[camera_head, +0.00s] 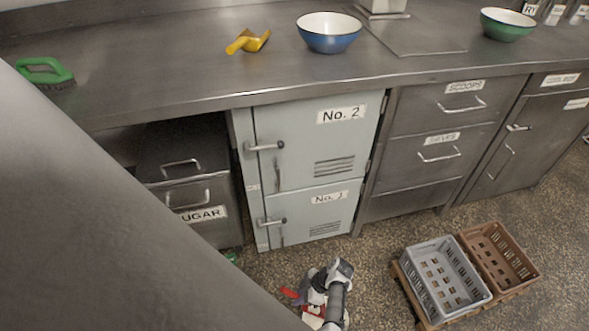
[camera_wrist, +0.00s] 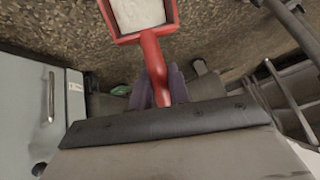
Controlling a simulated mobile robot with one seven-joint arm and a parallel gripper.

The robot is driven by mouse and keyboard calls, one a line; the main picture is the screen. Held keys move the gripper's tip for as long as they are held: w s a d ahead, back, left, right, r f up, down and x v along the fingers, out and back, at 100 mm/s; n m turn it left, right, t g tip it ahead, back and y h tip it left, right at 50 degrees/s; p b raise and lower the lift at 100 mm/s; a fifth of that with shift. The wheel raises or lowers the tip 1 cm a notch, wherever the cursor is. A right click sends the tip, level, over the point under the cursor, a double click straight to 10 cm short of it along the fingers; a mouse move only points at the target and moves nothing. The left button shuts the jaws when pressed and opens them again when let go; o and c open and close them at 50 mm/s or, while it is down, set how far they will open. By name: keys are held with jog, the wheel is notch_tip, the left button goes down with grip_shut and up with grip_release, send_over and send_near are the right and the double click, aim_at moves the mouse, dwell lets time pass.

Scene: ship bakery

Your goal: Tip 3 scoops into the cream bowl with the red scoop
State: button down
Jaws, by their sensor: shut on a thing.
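My gripper (camera_wrist: 160,88) is shut on the handle of the red scoop (camera_wrist: 152,52) in the wrist view. The scoop's pan holds a white, powder-like load and is cut off by the top edge. In the head view my gripper (camera_head: 314,307) is low over the floor at the bottom centre, with bits of the red scoop (camera_head: 289,293) showing. A blue bowl (camera_head: 330,41) with a pale inside stands on the counter. A green bowl (camera_head: 507,27) stands farther right. I see no bowl with a cream-coloured outside; the bowls' contents cannot be made out.
A yellow scoop (camera_head: 249,42) and a green-handled brush (camera_head: 45,72) lie on the steel counter (camera_head: 200,70). A sugar bin (camera_head: 190,200) stands under it, beside pale locker doors (camera_head: 315,150). Grey (camera_head: 446,306) and brown (camera_head: 520,270) crates are on the floor at right.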

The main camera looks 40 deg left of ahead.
jog(key=shift+w+d+r+g+y+b, duration=0.3)
jog(key=shift+d+y+b, duration=0.15)
jog(key=shift+d, duration=0.1)
jog(key=shift+w+d+r+g+y+b, duration=0.15)
jog(key=shift+w+d+r+y+b, duration=0.1)
jog(key=shift+w+d+y+b, duration=0.25)
jog(key=shift+w+d+r+g+y+b, duration=0.15)
jog(key=shift+d+r+g+y+b, duration=0.15)
jog(key=shift+d, duration=0.3)
jog(key=shift+w+d+r+n+g+y+b, duration=0.15)
jog(key=shift+w+d+r+g+y+b, duration=0.1)
jog(key=shift+d+r+y+b, duration=0.15)
jog(key=shift+w+d+r+n+g+y+b, duration=0.2)
jog(key=shift+d+y+b, duration=0.1)
jog(key=shift+d, duration=0.15)
jog(key=shift+r, duration=0.15)
notch_tip(320, 180, up, 4)
jog(key=t+h+p, duration=0.3)
jog(key=h+p, duration=0.2)
jog(key=p, duration=0.3)
jog(key=shift+p, duration=0.3)
jog(key=shift+r+m, duration=0.1)
jog(key=shift+m, duration=0.35)
